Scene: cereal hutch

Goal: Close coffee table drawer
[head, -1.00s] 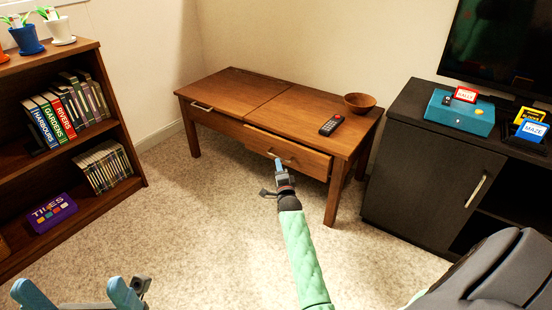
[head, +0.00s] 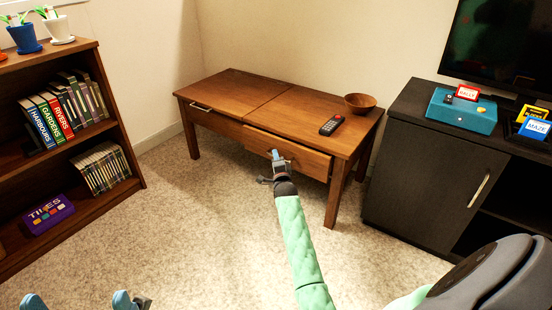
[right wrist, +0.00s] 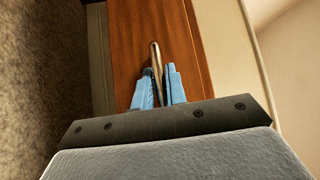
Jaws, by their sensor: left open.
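The wooden coffee table (head: 232,86) stands against the back wall. Its right-hand drawer (head: 305,160) is partly pulled out, its front standing a little proud of the table frame. Its left-hand drawer (head: 222,121) looks flush. My right gripper (head: 277,158) is at the right-hand drawer's front, covering most of its handle. In the right wrist view, the metal handle (right wrist: 155,55) lies between the close-set blue fingers (right wrist: 159,90), which look shut on it. My left gripper (head: 78,302) is open and empty at the bottom left, far from the table.
A remote (head: 332,125) and a wooden bowl (head: 360,103) sit on the tabletop. A black cabinet (head: 425,175) stands close to the table's right. A bookshelf (head: 128,150) stands at the left. The carpet (head: 200,235) in front of the table is clear.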

